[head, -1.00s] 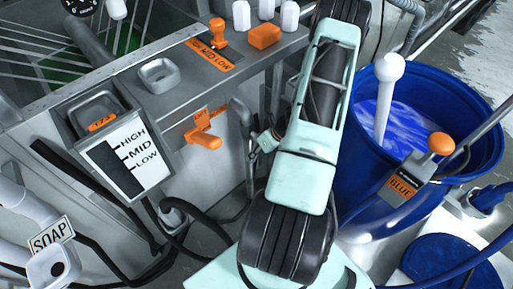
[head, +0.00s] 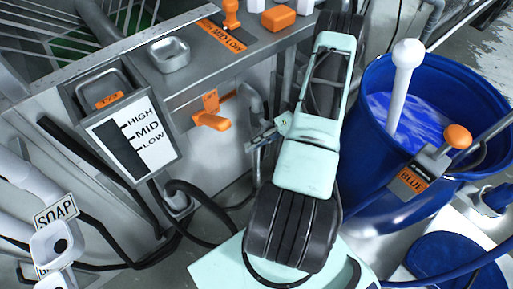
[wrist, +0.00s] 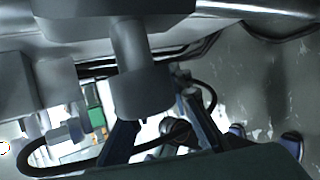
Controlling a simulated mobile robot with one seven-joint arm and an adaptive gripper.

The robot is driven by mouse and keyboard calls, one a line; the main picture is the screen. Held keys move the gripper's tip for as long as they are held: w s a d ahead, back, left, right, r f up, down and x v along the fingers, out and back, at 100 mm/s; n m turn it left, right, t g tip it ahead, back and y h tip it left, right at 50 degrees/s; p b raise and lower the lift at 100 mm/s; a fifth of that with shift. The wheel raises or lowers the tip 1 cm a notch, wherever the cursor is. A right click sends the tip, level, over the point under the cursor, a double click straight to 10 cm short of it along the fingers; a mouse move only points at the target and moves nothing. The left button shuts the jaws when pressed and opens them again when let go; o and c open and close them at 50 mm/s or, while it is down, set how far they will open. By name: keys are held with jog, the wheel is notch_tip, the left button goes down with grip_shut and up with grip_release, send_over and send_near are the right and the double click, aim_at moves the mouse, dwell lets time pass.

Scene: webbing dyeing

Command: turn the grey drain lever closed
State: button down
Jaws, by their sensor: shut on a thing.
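My gripper (wrist: 162,114) shows in the wrist view as two dark fingers, partly hidden behind a grey cylindrical fitting (wrist: 142,85). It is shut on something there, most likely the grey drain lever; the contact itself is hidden. In the head view my arm comes down in the middle and hides the gripper. A small grey metal fitting (head: 263,138) shows just left of my arm, below the bent grey pipe (head: 250,98). I cannot tell if it is the lever or part of my gripper.
The orange handle (head: 211,121) juts from the machine's front. The HIGH/MID/LOW gauge (head: 135,138) and SOAP dispenser (head: 56,212) are at left. A blue barrel (head: 350,165) stands close right of my arm. A black hose (wrist: 60,168) loops near the fingers.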

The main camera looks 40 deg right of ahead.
jog(key=shift+a+r+y+b, duration=0.25)
jog(key=shift+r+y+b, duration=0.05)
jog(key=shift+y+b, duration=0.2)
jog(key=c, duration=1.8)
grip_release()
jog(key=shift+o, duration=0.2)
jog(key=v, duration=0.7)
jog(key=shift+d+r, duration=0.15)
jog(key=shift+d, duration=0.05)
jog(key=shift+s, duration=0.1)
jog(key=shift+c, duration=0.2)
